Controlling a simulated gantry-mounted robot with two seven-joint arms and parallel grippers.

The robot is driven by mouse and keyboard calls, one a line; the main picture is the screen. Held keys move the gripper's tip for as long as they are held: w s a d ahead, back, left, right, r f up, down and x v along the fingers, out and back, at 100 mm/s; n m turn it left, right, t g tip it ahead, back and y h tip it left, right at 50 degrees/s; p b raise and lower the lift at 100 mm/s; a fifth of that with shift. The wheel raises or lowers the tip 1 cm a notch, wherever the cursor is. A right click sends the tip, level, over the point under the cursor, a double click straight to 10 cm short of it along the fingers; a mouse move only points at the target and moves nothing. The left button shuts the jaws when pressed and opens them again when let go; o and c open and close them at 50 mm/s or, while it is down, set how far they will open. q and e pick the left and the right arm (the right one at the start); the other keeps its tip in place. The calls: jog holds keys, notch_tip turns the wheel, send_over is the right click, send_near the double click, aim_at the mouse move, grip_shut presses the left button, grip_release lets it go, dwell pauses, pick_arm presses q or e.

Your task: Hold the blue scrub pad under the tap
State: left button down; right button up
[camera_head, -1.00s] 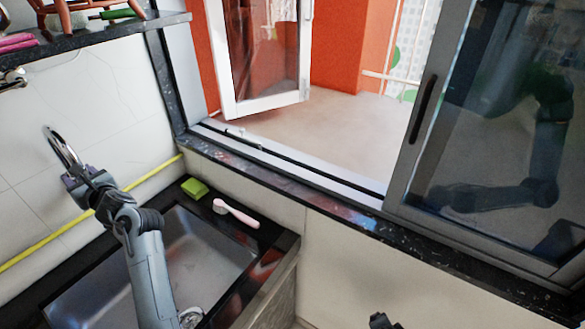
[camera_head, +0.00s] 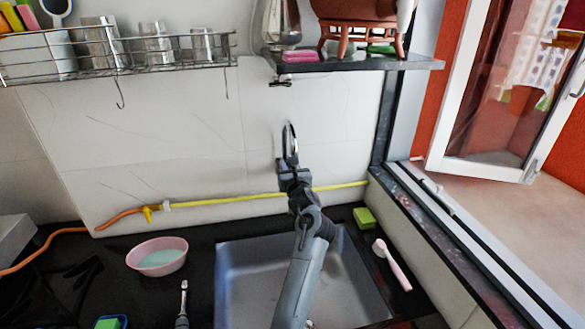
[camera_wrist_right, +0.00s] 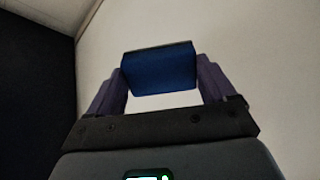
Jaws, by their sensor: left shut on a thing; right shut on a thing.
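The blue scrub pad (camera_wrist_right: 160,70) is held between the two fingers of my right gripper (camera_wrist_right: 158,82) in the right wrist view, with a pale surface behind it. A small dark metal tap (camera_head: 280,83) appears to stick out from the wall under the shelf.
A wire rack (camera_head: 150,58) and dark shelf (camera_head: 350,60) hang above. A yellow hose (camera_head: 235,199) crosses the wall.

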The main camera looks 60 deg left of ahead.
pick_arm(q)
jog(key=shift+s+f+b, duration=0.1)
jog(key=shift+f+b, duration=0.15)
jog(key=shift+b, duration=0.55)
pick_arm(e)
notch_tip(320, 180, down, 2)
jog(key=shift+f, duration=0.1)
pick_arm(q)
jog(key=shift+r, duration=0.25)
jog(key=c, duration=1)
grip_release()
jog(key=shift+o, duration=0.2)
